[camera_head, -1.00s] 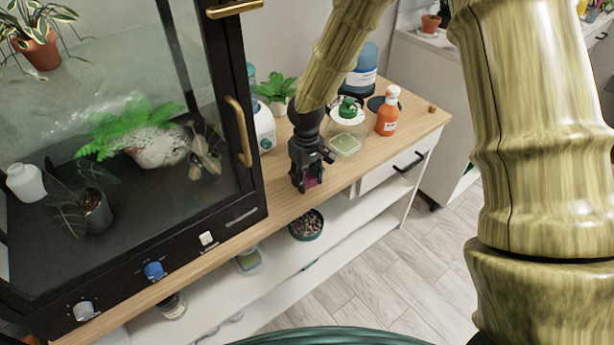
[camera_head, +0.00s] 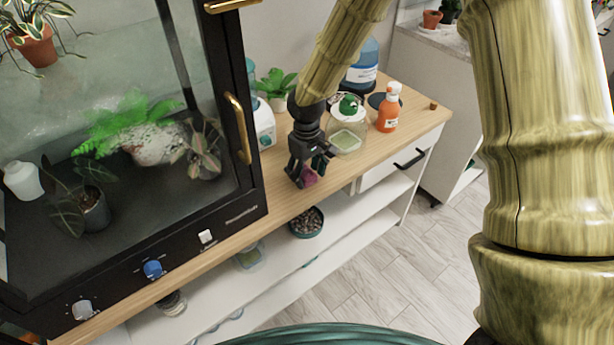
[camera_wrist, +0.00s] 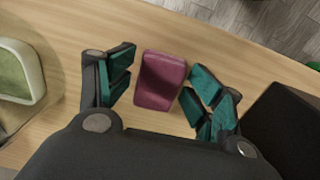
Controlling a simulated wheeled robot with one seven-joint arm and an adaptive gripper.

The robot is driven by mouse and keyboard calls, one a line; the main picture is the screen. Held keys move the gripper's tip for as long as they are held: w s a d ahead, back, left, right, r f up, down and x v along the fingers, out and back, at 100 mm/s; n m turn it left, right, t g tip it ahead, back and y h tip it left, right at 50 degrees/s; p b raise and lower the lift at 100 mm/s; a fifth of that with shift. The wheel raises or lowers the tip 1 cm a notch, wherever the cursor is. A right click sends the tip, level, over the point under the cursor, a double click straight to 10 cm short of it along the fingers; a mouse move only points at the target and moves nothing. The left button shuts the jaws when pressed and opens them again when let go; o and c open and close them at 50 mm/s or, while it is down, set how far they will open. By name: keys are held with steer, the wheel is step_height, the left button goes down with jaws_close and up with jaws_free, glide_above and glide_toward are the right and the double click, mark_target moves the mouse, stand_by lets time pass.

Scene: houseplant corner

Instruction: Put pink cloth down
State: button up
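The pink cloth (camera_wrist: 161,80) is a folded, dark pink block. In the wrist view it lies on the wooden tabletop (camera_wrist: 150,28) between my fingers, with gaps on both sides. In the head view only a small part of the cloth (camera_head: 309,178) shows beneath my gripper. My gripper (camera_wrist: 163,90) is open, its teal-padded fingers spread on either side of the cloth and apart from it. In the head view my gripper (camera_head: 308,175) points down over the front part of the tabletop, partly hiding the cloth.
A green-lidded jar (camera_head: 347,132), an orange bottle (camera_head: 388,110) and a blue-labelled jug (camera_head: 362,68) stand to the right and behind. A white bottle (camera_head: 264,125) and a glass terrarium (camera_head: 240,180) are to the left. A bowl of pebbles (camera_head: 307,223) sits on the shelf below.

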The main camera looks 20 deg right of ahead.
mark_target(307, 174)
step_height(307, 174, up, 12)
steer(key=shift+f, duration=0.25)
stand_by(0.6)
